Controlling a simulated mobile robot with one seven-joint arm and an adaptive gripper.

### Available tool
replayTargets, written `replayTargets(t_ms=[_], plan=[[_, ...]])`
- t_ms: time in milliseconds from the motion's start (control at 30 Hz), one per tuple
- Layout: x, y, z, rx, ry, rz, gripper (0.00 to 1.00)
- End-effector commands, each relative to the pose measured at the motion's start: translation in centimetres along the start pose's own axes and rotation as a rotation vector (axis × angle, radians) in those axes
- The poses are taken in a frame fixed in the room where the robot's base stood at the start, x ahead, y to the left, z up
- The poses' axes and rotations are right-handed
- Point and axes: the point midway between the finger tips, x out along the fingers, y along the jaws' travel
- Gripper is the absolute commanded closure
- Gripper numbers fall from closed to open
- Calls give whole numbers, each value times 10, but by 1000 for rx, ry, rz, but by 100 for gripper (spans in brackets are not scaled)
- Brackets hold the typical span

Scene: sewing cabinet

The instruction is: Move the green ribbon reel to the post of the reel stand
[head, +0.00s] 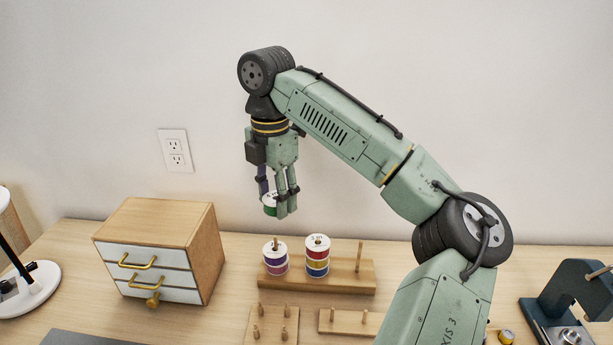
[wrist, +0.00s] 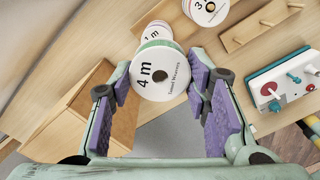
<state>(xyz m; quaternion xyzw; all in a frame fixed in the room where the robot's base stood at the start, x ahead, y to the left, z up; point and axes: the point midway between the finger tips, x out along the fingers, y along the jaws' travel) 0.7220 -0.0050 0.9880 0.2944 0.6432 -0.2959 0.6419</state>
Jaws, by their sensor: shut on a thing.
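The green ribbon reel (head: 269,210) is held between the fingers of my gripper (head: 274,203), high above the left part of the reel stand. In the wrist view the reel (wrist: 160,75) shows its white "4 m" face and a dark centre hole, with a green edge. The wooden reel stand (head: 340,287) has a left post with a purple and red reel stack (head: 275,260), a middle post with a red, yellow and blue stack (head: 317,262), and a bare right post (head: 359,254). The held reel is apart from all of them.
A small drawer cabinet (head: 170,240) stands left of the stand. Two low wooden peg boards, one left (head: 272,328) and one right (head: 345,322), lie in front of it. A sewing machine (head: 560,300) is at the far right and a lamp base (head: 35,290) at the far left.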

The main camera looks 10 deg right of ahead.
Motion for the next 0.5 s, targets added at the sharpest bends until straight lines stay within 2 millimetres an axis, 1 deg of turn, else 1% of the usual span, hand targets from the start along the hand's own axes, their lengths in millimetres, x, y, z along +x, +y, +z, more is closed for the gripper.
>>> replayTargets(t_ms=[33,100,267,500], plan=[[0,2,-4,-17,1,2,78],[3,3,-7,-26,0,3,78],[13,3,-7,-27,-1,3,78],[38,2,-7,-26,-1,3,78]])
